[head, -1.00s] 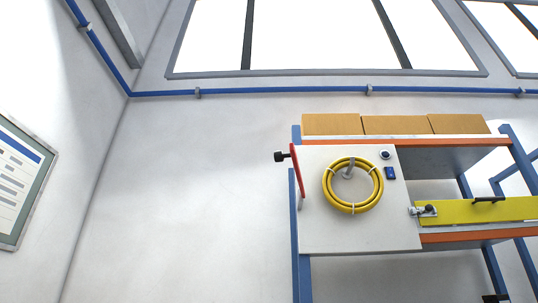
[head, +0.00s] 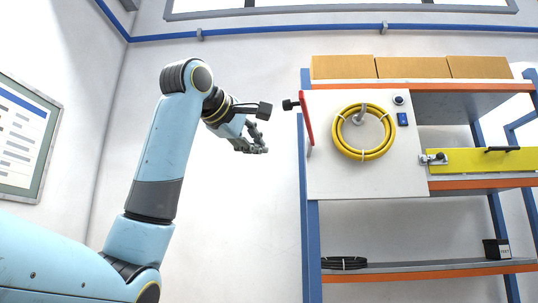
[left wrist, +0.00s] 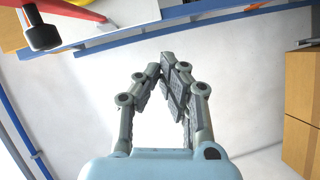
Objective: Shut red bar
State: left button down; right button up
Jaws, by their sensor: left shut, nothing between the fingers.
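The red bar (head: 307,118) is a thin lever on the left edge of the white panel (head: 390,180). It stands out from the panel, with a black knob (head: 290,104) on a short stem at its left. My left gripper (head: 262,148) is to the left of the bar and a little lower, apart from it. Its fingers are closed and empty. In the left wrist view the red bar (left wrist: 75,8) and its black knob (left wrist: 42,36) are at the top left, away from the fingers (left wrist: 162,66). My right gripper is not in view.
A coiled yellow hose (head: 363,155) hangs on the panel. A yellow board (head: 475,160) with a latch (head: 435,158) is at the right. Cardboard boxes (head: 410,67) stand on top. A lower shelf (head: 430,268) holds a black coil and small box.

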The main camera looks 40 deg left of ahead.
pick_arm(q)
jog(key=s+r+n+t, duration=0.2)
jog(key=s+r+n, duration=0.1)
jog(key=s+r, duration=0.7)
jog(key=w+d+r+p, duration=0.1)
jog(key=w+p, duration=0.5)
jog(key=w, duration=0.6)
jog(key=shift+d+y+p, duration=0.3)
jog(key=shift+d, duration=0.15)
jog(key=shift+w, duration=0.1)
jog(key=shift+d, duration=0.1)
